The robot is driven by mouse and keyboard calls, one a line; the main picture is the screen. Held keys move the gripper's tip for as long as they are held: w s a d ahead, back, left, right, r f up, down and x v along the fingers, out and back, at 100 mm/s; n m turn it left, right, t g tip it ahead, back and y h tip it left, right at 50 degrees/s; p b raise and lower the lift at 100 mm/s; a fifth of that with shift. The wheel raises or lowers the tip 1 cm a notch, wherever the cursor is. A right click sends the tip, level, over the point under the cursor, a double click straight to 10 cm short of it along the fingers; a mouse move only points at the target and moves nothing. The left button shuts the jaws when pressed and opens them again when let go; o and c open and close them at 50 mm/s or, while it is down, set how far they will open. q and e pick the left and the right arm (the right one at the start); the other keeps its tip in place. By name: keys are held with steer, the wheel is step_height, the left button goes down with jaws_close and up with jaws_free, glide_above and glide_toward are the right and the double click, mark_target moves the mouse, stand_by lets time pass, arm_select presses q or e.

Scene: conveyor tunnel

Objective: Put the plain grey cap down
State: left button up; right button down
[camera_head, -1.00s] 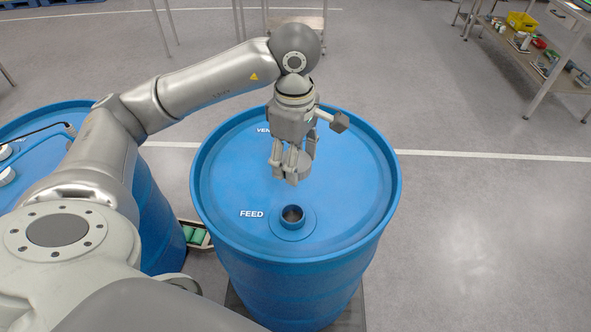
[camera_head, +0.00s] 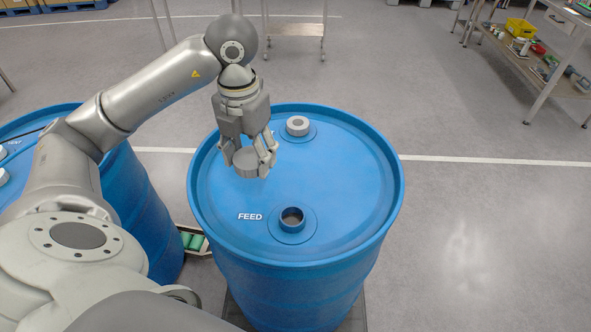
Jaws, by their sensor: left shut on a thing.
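My left gripper (camera_head: 248,157) is shut on the plain grey cap (camera_head: 247,169). It holds the cap low over the left part of the blue drum's lid (camera_head: 345,185), above the word FEED. I cannot tell whether the cap touches the lid. The feed opening (camera_head: 292,218), a short open neck with a dark inside, is uncovered, to the lower right of the cap. Another grey cap (camera_head: 297,125) sits at the back of the lid. My right gripper is not in view.
A second blue drum (camera_head: 150,215) stands at the left, partly behind my left arm. A tray with green items (camera_head: 191,241) lies low between the drums. A shelf table (camera_head: 540,60) stands at the far right. The right part of the lid is clear.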

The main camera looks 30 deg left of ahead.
arm_select(q)
steer(key=w+f+p, duration=0.3)
steer(key=w+f, duration=0.1)
steer(key=w, duration=0.5)
steer(key=p, duration=0.1)
glide_above(296, 171)
steer(key=f, duration=0.4)
steer(key=shift+s+a+f, duration=0.1)
steer(key=shift+s+f, duration=0.3)
steer(key=shift+w+f+p, duration=0.3)
steer(key=shift+f, duration=0.1)
steer(key=shift+w+f, duration=0.1)
steer(key=shift+f, duration=0.2)
step_height(296, 171, down, 2)
steer(key=shift+f+p, duration=0.1)
steer(key=shift+p, duration=0.75)
steer(key=shift+f, duration=0.25)
steer(key=shift+f, duration=0.1)
